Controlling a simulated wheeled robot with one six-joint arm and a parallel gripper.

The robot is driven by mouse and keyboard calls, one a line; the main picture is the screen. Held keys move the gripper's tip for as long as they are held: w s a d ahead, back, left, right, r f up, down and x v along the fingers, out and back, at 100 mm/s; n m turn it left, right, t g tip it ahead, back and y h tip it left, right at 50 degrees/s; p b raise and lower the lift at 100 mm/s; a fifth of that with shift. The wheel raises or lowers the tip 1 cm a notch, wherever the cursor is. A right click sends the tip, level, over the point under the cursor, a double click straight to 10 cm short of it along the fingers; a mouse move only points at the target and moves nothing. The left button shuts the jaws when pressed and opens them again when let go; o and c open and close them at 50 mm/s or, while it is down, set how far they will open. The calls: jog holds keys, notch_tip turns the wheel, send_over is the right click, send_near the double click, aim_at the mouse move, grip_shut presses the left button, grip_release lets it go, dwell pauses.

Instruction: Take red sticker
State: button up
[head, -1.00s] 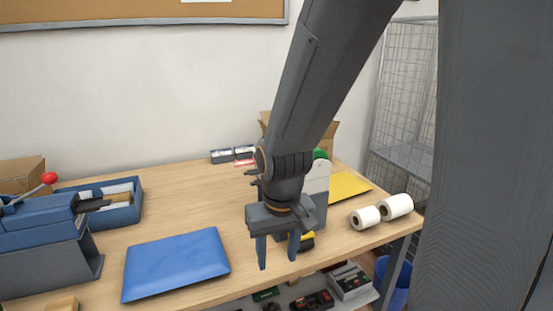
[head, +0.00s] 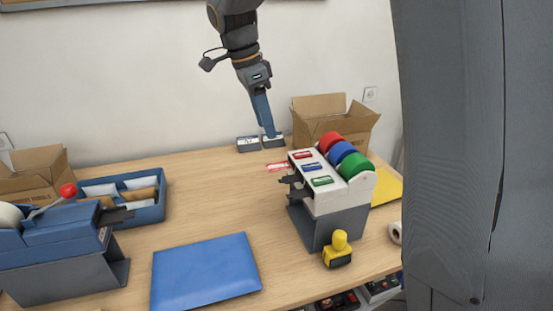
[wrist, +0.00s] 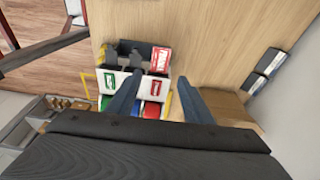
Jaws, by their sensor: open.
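The label dispenser (head: 325,202) stands at the right of the counter, with red, blue and green rolls on top. A red and white sticker (head: 278,166) shows at its far left end, beside the red slot. It also shows in the wrist view, where the red sticker (wrist: 160,60) juts past the dispenser's white edge. My gripper (head: 271,134) is raised near the back wall, fingers pointing down, beyond the dispenser. In the wrist view my gripper (wrist: 160,79) is open and empty, its fingers overlapping the view of the dispenser; the blue slot is partly hidden.
A yellow-handled stamp (head: 339,250) stands before the dispenser. A cardboard box (head: 335,118) and two small dark boxes (head: 248,144) are at the back. A blue mailer (head: 205,272) lies in front, a blue tray (head: 146,213) at left. The middle counter is clear.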

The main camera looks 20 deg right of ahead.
jog(key=b, duration=0.6)
send_over(274, 167)
jog(key=a, duration=0.1)
jog(key=f, duration=0.8)
jog(key=shift+w+a+f, duration=0.1)
jog(key=shift+a+f, duration=0.05)
jog(key=shift+a, duration=0.05)
jog(key=shift+b+x, duration=0.8)
jog(key=shift+x, duration=0.95)
jog(key=c, duration=0.5)
